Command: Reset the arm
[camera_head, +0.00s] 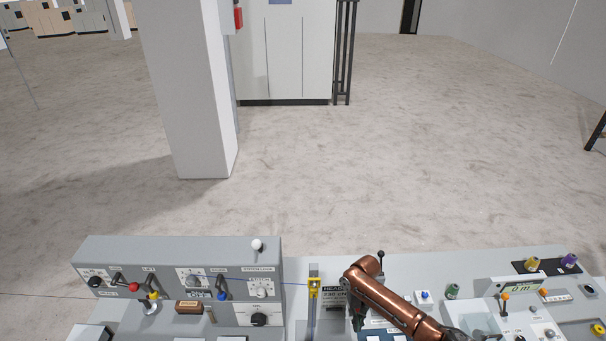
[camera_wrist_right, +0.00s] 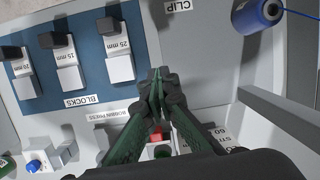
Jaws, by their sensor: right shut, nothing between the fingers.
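My right arm (camera_head: 400,308) is copper-coloured and reaches in from the bottom right over the console. Its dark gripper (camera_head: 358,322) points down and is partly covered by the arm. In the right wrist view the green-black fingers (camera_wrist_right: 160,82) are closed together with nothing between them. They appear over the console near the blue panel marked BLOCKS; their height above it is hard to tell. My left gripper and left arm do not show.
A grey control box (camera_head: 178,270) with knobs stands at the left. The blue blocks panel (camera_wrist_right: 85,72) holds labelled blocks. A blue spool (camera_wrist_right: 258,18) lies near the CLIP label. A yellow piece (camera_head: 314,288) stands beside the arm. A pillar (camera_head: 185,90) stands beyond; the floor between is clear.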

